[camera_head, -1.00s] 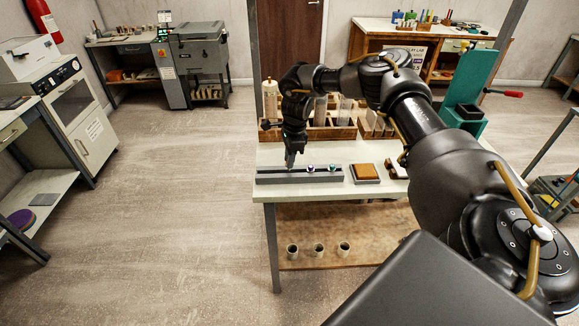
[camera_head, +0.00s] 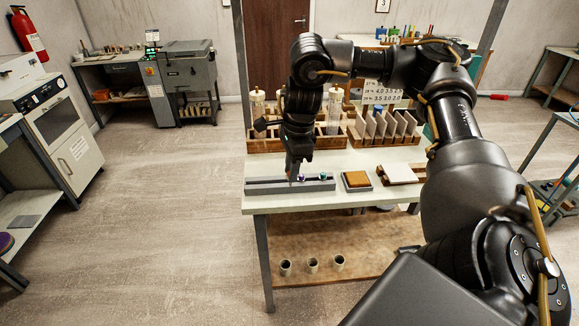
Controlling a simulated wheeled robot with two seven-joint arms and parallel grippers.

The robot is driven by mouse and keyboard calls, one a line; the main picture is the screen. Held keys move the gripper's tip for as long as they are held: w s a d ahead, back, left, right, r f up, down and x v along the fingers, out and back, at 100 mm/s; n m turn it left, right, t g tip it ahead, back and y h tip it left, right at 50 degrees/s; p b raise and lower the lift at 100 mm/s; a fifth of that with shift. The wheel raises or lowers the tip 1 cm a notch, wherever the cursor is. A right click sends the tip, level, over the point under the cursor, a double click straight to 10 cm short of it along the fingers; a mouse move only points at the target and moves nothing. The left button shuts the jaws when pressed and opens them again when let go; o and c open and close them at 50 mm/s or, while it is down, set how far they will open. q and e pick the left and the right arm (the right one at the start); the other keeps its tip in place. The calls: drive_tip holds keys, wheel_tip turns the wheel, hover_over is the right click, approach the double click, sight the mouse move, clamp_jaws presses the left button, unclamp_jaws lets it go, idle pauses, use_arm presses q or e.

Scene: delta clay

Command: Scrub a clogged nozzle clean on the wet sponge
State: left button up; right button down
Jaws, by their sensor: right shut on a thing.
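My right gripper (camera_head: 293,178) points down at the long grey rack (camera_head: 262,188) on the workbench. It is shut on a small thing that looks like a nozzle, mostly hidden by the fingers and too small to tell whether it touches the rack. A purple nozzle (camera_head: 301,178) stands in the rack just right of the fingertips. A teal nozzle (camera_head: 324,177) stands further right near the rack's end. The brown sponge (camera_head: 357,179) lies in a shallow grey tray (camera_head: 359,189) right of the rack. My left gripper is not in view.
A white pad on a wooden board (camera_head: 398,174) lies right of the sponge. Behind stand a wooden rack of upright plates (camera_head: 385,129) and clear cylinders (camera_head: 334,110) in a wooden holder. Several cups, one a grey cup (camera_head: 312,265), stand on the lower shelf.

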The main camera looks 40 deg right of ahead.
drive_tip(key=s+a+f+n, duration=0.1)
drive_tip(key=a+f+n, duration=0.2)
drive_tip(key=a+n, duration=0.3)
drive_tip(key=s+a+f+n+g, duration=0.1)
drive_tip(key=a+f+n, duration=0.2)
drive_tip(key=a+n, duration=0.4)
drive_tip(key=a, duration=0.4)
drive_tip(key=shift+a, duration=0.25)
